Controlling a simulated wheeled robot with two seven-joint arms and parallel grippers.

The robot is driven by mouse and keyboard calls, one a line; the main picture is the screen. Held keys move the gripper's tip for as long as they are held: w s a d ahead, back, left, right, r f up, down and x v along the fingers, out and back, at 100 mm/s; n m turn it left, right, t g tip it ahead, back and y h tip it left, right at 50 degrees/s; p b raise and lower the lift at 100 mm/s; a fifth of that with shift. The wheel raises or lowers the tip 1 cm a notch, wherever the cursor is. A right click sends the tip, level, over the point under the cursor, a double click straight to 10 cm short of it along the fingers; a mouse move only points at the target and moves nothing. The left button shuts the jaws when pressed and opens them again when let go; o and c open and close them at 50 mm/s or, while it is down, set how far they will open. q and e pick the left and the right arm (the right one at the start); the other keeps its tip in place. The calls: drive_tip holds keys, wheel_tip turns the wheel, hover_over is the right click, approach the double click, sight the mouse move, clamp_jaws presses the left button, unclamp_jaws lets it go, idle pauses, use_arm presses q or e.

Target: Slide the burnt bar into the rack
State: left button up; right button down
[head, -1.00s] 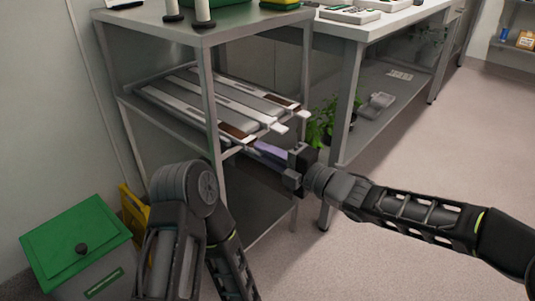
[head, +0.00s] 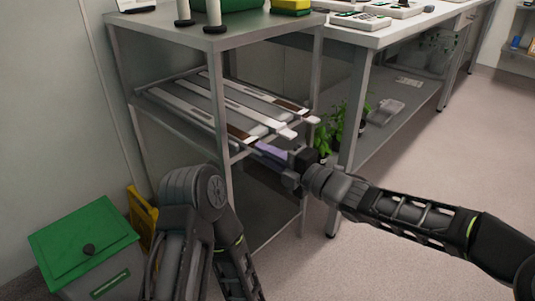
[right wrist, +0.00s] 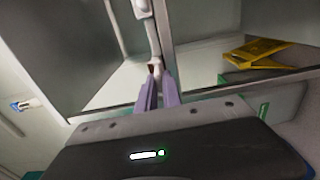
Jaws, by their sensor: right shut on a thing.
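Several pale bars lie side by side on the rack (head: 140,93) at the middle level of the metal shelf unit. The bar nearest my right gripper (head: 260,148) has a dark brown end (head: 241,134) and I take it as the burnt bar. Another bar (head: 291,105) farther right also has a brown patch. My right gripper reaches in from the right with its purple fingers shut at the brown end. In the right wrist view the fingers (right wrist: 158,88) close around the end of the pale bar (right wrist: 152,45). My left gripper is out of view; only its folded arm shows.
The shelf unit's front post (head: 224,125) stands close to the bar ends. A white bench (head: 385,35) and potted plant (head: 333,130) are to the right. A green-lidded bin (head: 85,235) and yellow object (head: 143,215) stand at lower left. The floor at right is clear.

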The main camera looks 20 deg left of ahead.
drive_tip(key=shift+a+r, duration=0.1)
drive_tip(key=c, duration=1.4)
unclamp_jaws()
drive_tip(key=shift+c, duration=0.2)
drive_tip(key=b+v, duration=0.1)
drive_tip(key=v, duration=0.8)
drive_tip(key=shift+s, duration=0.15)
